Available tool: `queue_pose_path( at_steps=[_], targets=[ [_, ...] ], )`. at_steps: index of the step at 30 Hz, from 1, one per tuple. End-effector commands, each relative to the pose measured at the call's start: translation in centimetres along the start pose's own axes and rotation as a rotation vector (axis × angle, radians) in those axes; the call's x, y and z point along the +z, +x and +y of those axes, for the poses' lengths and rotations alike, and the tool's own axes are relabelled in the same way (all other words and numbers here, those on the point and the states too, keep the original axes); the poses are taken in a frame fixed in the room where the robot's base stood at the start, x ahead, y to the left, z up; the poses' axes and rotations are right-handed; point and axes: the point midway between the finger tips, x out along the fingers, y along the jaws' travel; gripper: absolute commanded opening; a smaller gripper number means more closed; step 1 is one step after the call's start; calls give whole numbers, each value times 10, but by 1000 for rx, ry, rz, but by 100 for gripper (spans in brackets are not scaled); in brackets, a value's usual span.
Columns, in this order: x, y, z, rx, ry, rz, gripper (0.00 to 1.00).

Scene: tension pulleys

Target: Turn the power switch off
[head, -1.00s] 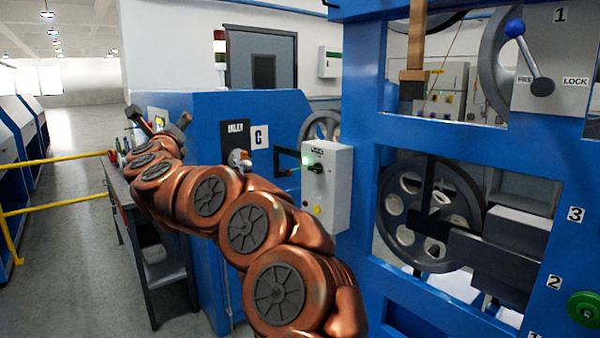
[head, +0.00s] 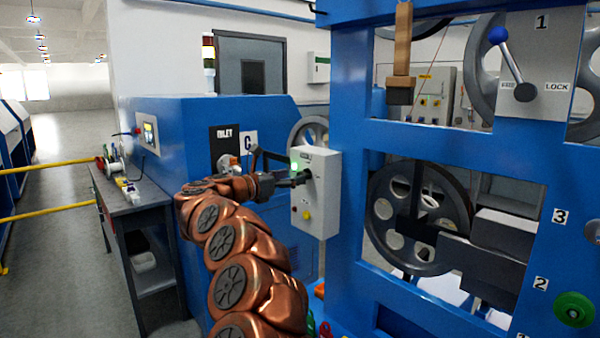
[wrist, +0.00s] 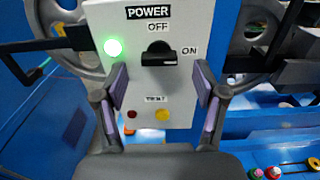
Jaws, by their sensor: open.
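The power box (head: 321,205) is a light grey box on the blue machine frame. In the wrist view its panel (wrist: 199,22) reads POWER, with OFF above and ON to the right of a black rotary switch (wrist: 158,54). The switch's handle lies level, pointing to ON. A green lamp (wrist: 114,47) glows to its left. My gripper (wrist: 160,85) is open and faces the panel, with one finger on each side below the switch. I cannot tell whether it touches. In the head view my gripper (head: 298,179) is at the box's left face.
A red button (wrist: 129,114) and a yellow button (wrist: 163,115) sit lower on the panel. The blue frame (head: 345,150) stands close on the right. A grey bench (head: 140,205) with small items stands at the left. Open floor (head: 55,250) lies beyond it.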

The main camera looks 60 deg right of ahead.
Motion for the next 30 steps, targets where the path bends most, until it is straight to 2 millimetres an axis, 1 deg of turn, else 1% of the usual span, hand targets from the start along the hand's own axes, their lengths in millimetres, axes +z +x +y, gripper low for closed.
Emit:
queue_pose_path(
  at_steps=[1, 3, 9, 13, 20, 30],
  targets=[
    [2, 8, 0, -1, -2, -1, 71],
    [2, 17, 0, 0, -3, -1, 71],
    [2, 35, 0, -1, -1, -1, 71],
    [1, 38, 1, 2, -1, -1, 71],
    [0, 38, 1, 4, -1, -1, 70],
    [0, 38, 1, 4, -1, -1, 34]
  ],
)
